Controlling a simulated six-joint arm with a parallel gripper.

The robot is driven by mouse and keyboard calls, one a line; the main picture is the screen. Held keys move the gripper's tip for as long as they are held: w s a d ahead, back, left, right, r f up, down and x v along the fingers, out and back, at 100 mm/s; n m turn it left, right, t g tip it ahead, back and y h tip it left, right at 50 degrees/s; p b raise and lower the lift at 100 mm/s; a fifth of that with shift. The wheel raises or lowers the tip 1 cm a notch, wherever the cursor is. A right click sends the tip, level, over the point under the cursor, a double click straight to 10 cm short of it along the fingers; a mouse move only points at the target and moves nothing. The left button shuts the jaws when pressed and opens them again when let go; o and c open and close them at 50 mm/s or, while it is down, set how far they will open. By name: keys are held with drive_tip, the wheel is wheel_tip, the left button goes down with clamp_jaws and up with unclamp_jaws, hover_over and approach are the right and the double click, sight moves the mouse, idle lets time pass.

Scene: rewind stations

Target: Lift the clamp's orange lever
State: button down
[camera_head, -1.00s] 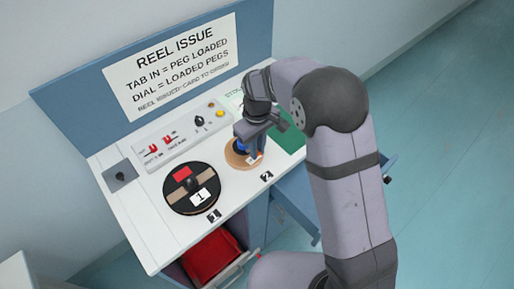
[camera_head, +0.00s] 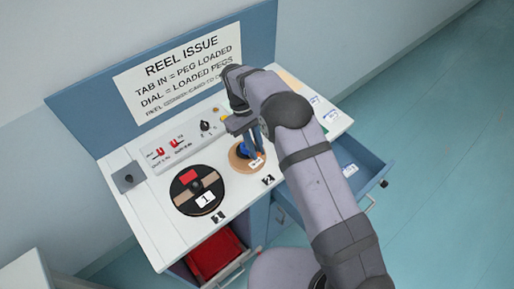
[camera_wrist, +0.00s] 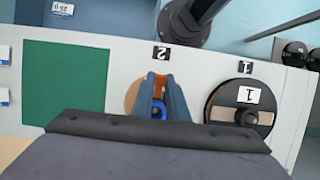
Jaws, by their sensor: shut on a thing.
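A tan disc (camera_head: 237,164) lies on the bench at station 2 with a blue clamp part (camera_head: 243,149) on it. My gripper (camera_wrist: 161,79) reaches over this disc from above. In the wrist view its two blue-grey fingers are shut on an orange piece (camera_wrist: 160,84), which appears to be the clamp's lever. The blue clamp part (camera_wrist: 158,109) shows between the fingers. The fingers hide much of the clamp, so I cannot tell how far the lever is raised. In the head view the fingers (camera_head: 257,143) stand just above the disc and the orange piece is hidden.
A black reel (camera_head: 181,200) labelled 1 sits left of the disc. Behind is a panel (camera_head: 160,169) with red switches and a dial. A sign board (camera_head: 122,90) backs the bench. A green mat (camera_wrist: 62,80) lies beside the disc. A drawer (camera_head: 362,167) stands open at right.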

idle(0.4)
drive_tip(key=c, duration=1.7)
unclamp_jaws()
drive_tip(key=shift+a+r, duration=0.1)
drive_tip(key=shift+b+v, duration=1.1)
drive_tip(key=shift+v, duration=2.5)
drive_tip(key=shift+w+a, duration=0.1)
drive_tip(key=shift+w, duration=0.05)
